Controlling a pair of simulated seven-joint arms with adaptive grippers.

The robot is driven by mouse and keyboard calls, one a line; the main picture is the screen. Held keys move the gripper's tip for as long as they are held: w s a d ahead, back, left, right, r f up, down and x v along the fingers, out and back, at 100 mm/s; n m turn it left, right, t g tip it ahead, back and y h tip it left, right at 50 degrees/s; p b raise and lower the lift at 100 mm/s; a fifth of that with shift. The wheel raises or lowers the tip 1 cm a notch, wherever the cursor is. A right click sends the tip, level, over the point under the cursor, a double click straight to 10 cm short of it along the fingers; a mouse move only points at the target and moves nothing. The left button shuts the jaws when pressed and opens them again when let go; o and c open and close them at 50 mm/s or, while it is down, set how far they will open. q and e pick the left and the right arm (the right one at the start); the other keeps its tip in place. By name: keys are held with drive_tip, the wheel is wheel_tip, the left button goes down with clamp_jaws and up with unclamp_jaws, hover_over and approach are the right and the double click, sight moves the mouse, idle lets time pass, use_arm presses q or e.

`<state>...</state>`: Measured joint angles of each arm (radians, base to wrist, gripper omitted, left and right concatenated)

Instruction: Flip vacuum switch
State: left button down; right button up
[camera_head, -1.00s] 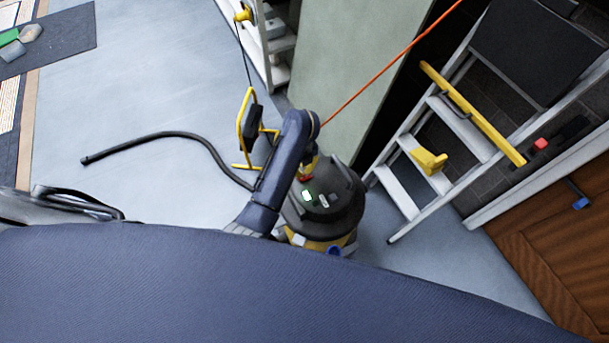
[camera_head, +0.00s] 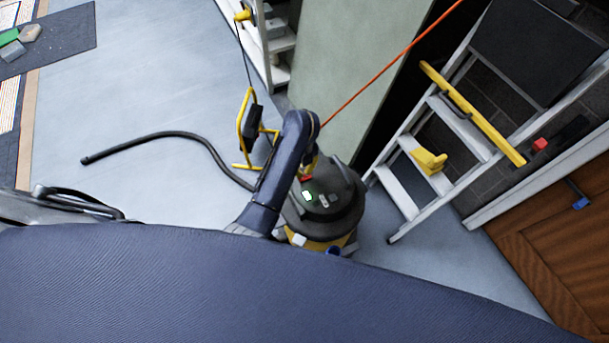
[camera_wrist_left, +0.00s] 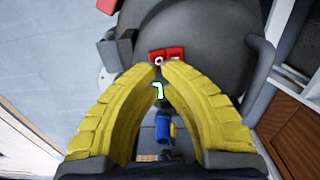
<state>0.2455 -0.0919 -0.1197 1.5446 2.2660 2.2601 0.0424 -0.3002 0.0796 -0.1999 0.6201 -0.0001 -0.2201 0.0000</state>
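The vacuum (camera_head: 345,205) is a dark grey canister with a yellow band, standing on the floor right of centre in the head view. Its red switch (camera_head: 306,179) shows on top; in the left wrist view the red switch (camera_wrist_left: 176,54) has two halves with pale marks. My left gripper (camera_head: 311,168) is over the vacuum's top, partly hidden by my arm. In the left wrist view its yellow fingers (camera_wrist_left: 164,66) come together at the tips, with nothing between them, right at the switch's near edge. Whether they touch it I cannot tell. My right gripper is not in view.
A black hose (camera_head: 185,135) lies on the floor at left. A yellow-framed stand (camera_head: 243,130) is behind the vacuum. A stepladder (camera_head: 450,130) leans at right, and an orange cord (camera_head: 390,65) runs upward. Open floor (camera_head: 140,80) lies to the left.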

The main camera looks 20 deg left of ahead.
use_arm(q)
drive_tip(key=shift+f, duration=2.3)
idle(2.0)
drive_tip(key=shift+r, duration=3.5)
